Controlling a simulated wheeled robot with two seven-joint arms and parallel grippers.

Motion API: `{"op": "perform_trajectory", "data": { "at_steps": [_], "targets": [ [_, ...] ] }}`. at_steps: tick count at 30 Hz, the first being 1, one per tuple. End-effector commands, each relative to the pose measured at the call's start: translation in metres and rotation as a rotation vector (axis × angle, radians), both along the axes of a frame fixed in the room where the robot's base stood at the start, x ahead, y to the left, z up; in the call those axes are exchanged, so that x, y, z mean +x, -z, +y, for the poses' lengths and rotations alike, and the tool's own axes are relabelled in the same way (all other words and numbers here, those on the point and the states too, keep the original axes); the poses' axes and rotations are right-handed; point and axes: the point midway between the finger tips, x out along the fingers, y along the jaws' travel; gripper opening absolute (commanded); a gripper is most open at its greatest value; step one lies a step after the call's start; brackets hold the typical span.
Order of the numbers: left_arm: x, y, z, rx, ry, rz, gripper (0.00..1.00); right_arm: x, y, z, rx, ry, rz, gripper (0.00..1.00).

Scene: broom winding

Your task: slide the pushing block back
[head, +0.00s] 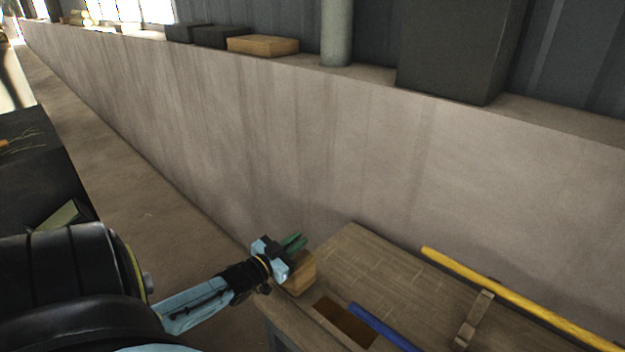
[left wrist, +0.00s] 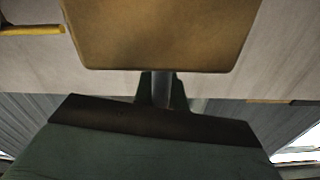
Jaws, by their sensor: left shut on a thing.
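The pushing block (head: 301,275) is a small light-wood block at the left end of a wooden bench (head: 352,243). My left gripper (head: 293,243) is at the block, its dark green fingers just above and behind it. In the left wrist view the block's tan face (left wrist: 160,35) fills the top, with a grey rod (left wrist: 162,90) below it between my fingers (left wrist: 160,105). My left gripper is shut on the pushing block, seemingly by this rod. The exact contact is partly hidden. My right gripper is not in view.
The bench top has a rectangular opening (head: 345,322), a blue bar (head: 382,328), a wooden piece (head: 474,318) and a long yellow pole (head: 520,298). A concrete wall (head: 300,140) runs close behind the bench. Bare floor (head: 130,200) lies to the left.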

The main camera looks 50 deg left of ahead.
Motion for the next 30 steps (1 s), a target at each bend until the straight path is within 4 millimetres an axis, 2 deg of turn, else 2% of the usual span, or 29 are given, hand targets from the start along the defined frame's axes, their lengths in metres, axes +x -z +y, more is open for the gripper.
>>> {"op": "perform_trajectory", "data": {
  "at_steps": [1, 4, 5, 9, 20, 26, 30],
  "targets": [
    [-0.001, 0.0, 0.006, 0.002, -0.01, 0.006, 0.0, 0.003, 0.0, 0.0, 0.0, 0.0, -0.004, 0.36],
    [-0.001, 0.0, 0.006, 0.003, -0.01, 0.006, 0.0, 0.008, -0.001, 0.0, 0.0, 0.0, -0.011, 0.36],
    [-0.001, 0.0, 0.006, 0.003, -0.01, 0.006, 0.15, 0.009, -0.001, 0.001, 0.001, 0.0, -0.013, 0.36],
    [0.001, 0.0, 0.004, 0.004, -0.006, 0.006, 0.34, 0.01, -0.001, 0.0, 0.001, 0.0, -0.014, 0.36],
    [-0.001, 0.0, 0.001, 0.002, -0.002, 0.003, 0.34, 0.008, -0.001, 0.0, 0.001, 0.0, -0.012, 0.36],
    [-0.027, 0.001, -0.001, 0.0, -0.002, 0.007, 0.34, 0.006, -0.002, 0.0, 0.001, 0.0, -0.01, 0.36],
    [-0.057, 0.001, -0.004, 0.001, -0.002, 0.007, 0.34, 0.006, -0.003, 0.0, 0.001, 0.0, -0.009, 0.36]
  ]
}}
